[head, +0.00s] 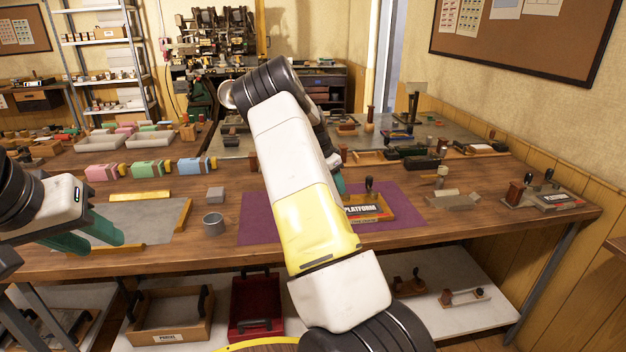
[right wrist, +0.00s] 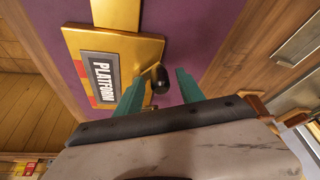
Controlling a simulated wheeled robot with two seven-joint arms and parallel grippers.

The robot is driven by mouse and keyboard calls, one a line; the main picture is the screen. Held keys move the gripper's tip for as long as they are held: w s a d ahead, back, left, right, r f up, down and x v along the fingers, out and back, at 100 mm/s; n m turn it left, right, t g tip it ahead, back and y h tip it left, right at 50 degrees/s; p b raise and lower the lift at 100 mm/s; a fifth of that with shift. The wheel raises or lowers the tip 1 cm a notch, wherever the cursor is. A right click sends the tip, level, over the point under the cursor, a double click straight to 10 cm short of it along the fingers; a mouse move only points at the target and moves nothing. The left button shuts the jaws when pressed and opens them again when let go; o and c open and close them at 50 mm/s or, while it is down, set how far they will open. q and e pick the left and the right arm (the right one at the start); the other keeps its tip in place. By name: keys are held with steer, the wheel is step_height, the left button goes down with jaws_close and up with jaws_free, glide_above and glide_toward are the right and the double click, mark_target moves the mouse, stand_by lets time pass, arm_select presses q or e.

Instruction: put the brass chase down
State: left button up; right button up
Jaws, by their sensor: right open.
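The brass chase (head: 375,207) with its PLATFORM type lies on the purple mat (head: 258,222), partly hidden by my right arm in the head view. In the right wrist view the chase (right wrist: 150,53) shows flat on the mat with a black knob (right wrist: 160,78) standing up. My right gripper (right wrist: 159,77) is open, its teal fingers apart on either side of the knob. In the head view only a bit of the right gripper (head: 340,183) shows past the arm. My left gripper (head: 105,232) is open and empty, above the grey plate's front left.
A grey plate (head: 150,222) with brass bars lies left of the mat, and a grey cup (head: 213,223) stands between them. Pink, green and blue blocks (head: 147,168) line up behind.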

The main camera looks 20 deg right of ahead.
steer(key=w+v, duration=0.1)
steer(key=v, duration=1.1)
steer(key=s+a+r+n+t+y, duration=0.25)
steer(key=s+a+r+n, duration=0.25)
steer(key=s+a, duration=0.4)
steer(key=s+a+r+n+t+y, duration=0.1)
steer(key=s+a+r+n+y, duration=0.4)
steer(key=s, duration=0.7)
steer(key=s+a+n+t, duration=0.2)
steer(key=s+a+n, duration=0.4)
steer(key=s, duration=0.8)
steer(key=a, duration=0.3)
steer(key=shift+s+r+n+h, duration=0.35)
steer(key=shift+s+n, duration=0.05)
